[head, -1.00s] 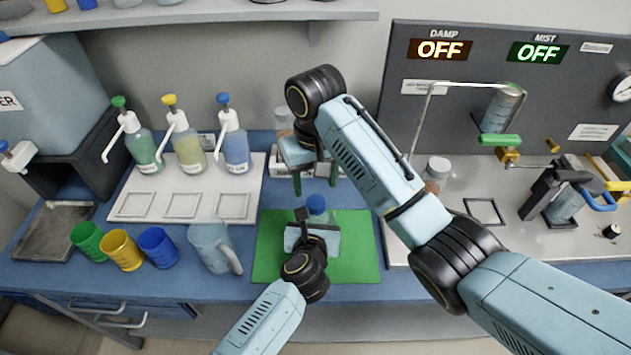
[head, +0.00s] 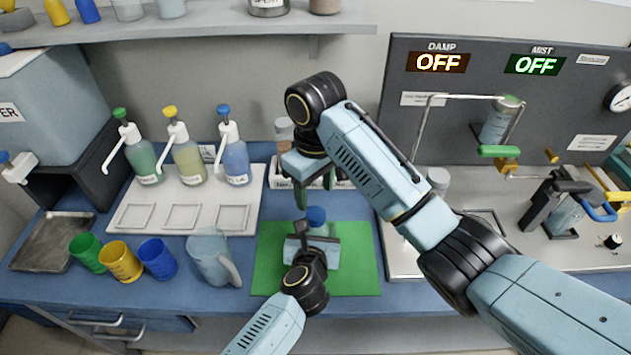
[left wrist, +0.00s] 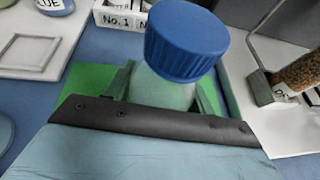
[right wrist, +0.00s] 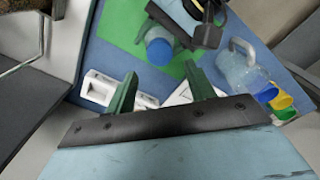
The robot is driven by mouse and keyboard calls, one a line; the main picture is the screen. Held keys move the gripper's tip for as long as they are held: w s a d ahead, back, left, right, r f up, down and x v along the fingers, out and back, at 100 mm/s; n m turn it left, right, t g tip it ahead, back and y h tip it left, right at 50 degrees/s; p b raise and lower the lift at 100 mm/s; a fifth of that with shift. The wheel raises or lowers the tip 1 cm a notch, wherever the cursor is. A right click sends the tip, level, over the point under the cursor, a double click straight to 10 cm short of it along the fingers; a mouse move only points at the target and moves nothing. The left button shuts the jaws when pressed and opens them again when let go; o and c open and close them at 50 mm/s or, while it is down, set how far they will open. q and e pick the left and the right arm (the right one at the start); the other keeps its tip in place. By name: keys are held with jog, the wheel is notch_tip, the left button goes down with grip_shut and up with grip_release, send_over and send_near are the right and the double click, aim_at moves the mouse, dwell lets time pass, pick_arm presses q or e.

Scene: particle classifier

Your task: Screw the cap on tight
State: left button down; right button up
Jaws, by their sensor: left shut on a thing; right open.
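A bottle (head: 319,231) with a ribbed blue cap (head: 316,215) on its mouth stands over the green mat (head: 358,262). My left gripper (head: 312,250) is shut on the bottle's body. In the left wrist view the cap (left wrist: 187,40) sits on top of the bottle (left wrist: 163,90); how tight it is I cannot tell. My right gripper (head: 316,188) is open and empty, just behind and above the cap, apart from it. In the right wrist view the cap (right wrist: 158,50) lies beyond my open fingers (right wrist: 160,76).
A clear jug (head: 208,257) and green, yellow (head: 121,262) and blue cups stand left of the mat. Pump bottles (head: 187,160) stand on a white tray behind. Labelled boxes and a jar lie behind my right gripper. A steel station (head: 405,258) is at the right.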

aim_at(316, 213)
jog(key=shift+f, duration=3.2)
jog(key=c, duration=1.1)
jog(key=o, duration=1.1)
notch_tip(316, 213, up, 12)
jog(key=shift+s+r, duration=0.1)
